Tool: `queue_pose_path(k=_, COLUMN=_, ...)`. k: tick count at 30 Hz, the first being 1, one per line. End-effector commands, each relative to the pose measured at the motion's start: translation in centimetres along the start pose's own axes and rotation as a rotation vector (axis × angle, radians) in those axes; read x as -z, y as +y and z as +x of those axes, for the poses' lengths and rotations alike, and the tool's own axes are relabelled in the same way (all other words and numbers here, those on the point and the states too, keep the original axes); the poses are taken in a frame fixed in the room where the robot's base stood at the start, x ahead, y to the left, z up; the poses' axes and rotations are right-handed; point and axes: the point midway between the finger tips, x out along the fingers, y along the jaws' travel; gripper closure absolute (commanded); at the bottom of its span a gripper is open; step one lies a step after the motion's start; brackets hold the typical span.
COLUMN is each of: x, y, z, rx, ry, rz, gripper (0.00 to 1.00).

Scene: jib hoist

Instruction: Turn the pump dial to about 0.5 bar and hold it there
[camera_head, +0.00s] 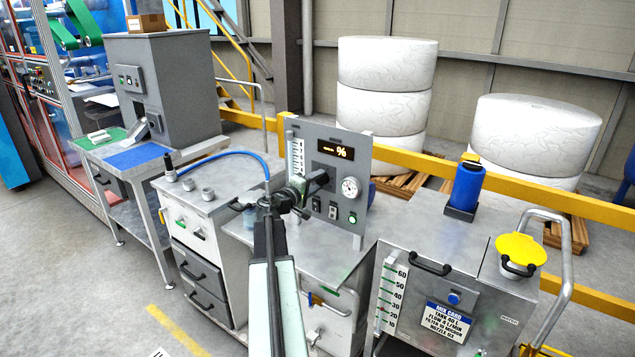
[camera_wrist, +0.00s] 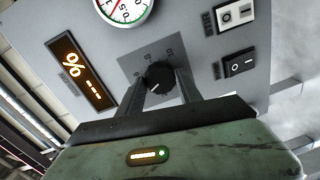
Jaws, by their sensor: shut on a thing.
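The pump dial is a round black knob (camera_wrist: 158,75) with a white pointer line, on a dark square scale plate on the grey panel (camera_head: 315,220). My gripper (camera_wrist: 161,84) is shut on the knob, one finger on each side. In the head view my gripper (camera_head: 314,184) reaches the panel's left half and hides most of the knob.
A display (camera_head: 336,149) shows dashes and a % sign. A blue hose (camera_head: 235,154) runs left. A blue bottle (camera_head: 466,186) and yellow lid (camera_head: 520,249) are at right.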

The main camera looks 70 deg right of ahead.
Motion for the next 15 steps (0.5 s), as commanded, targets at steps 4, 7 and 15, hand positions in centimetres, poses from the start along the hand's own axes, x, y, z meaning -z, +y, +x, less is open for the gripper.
queue_pose_path(k=4, x=-0.39, y=-0.11, z=0.04, rx=0.003, ry=-0.009, rz=0.003, gripper=0.99)
queue_pose_path(k=7, x=-0.33, y=-0.09, z=0.05, rx=0.002, ry=-0.008, rz=0.002, gripper=0.36)
queue_pose_path(k=15, x=-0.17, y=-0.02, z=0.03, rx=0.001, ry=-0.004, rz=0.000, gripper=0.36)
